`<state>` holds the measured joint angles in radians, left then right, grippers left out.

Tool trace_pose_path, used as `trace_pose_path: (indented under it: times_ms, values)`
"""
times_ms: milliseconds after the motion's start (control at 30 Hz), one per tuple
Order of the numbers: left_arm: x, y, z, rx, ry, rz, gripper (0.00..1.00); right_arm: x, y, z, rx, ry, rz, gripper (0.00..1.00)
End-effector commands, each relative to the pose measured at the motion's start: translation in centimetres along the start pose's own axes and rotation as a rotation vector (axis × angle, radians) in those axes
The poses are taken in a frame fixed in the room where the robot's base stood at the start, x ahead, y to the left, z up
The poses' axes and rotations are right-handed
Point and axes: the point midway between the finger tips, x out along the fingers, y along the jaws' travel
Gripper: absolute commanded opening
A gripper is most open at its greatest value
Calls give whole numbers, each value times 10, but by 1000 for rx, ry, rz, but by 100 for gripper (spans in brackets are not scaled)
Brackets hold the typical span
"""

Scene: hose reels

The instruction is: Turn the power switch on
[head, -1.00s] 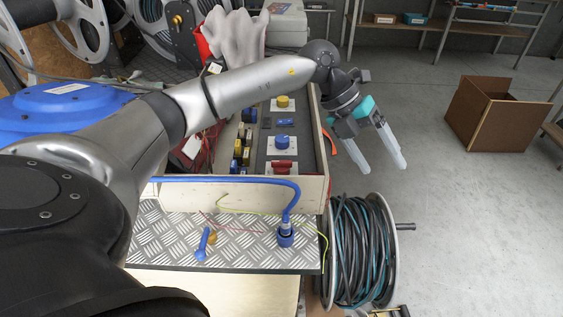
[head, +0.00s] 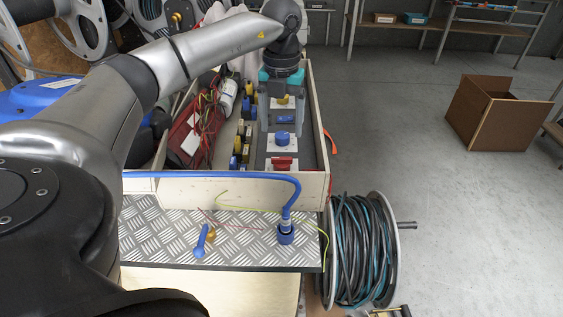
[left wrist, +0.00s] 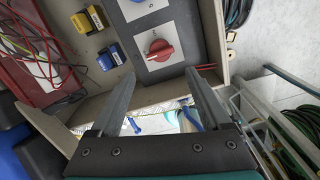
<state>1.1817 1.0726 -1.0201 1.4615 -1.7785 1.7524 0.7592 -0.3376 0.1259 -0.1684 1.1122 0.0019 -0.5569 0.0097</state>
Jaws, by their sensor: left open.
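A red rotary switch (head: 282,163) on a white plate sits at the near end of a dark panel inside the wooden box. It also shows in the left wrist view (left wrist: 158,49). Farther along the same panel are a blue knob (head: 282,138) and a yellow knob (head: 283,100), which is partly covered by my gripper. No label names any of them as the power switch. My left gripper (head: 281,127) is open and points down over the panel. In the left wrist view its empty fingers (left wrist: 160,76) frame the red switch from below, apart from it. My right gripper is not in view.
The wooden box (head: 240,188) has raised walls around the panel. Red and yellow wires and blue and yellow blocks (head: 245,152) lie left of the panel. A blue cable (head: 200,175) crosses the near wall.

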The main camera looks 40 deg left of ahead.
Motion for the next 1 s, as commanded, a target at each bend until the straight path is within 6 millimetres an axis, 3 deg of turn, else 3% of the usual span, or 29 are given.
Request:
trace_pose_path:
  times_ms: [700,1000]
  values:
    - [85,0,-1,2,2,0,81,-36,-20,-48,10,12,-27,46]
    - [107,-1,0,1,0,-2,81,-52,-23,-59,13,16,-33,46]
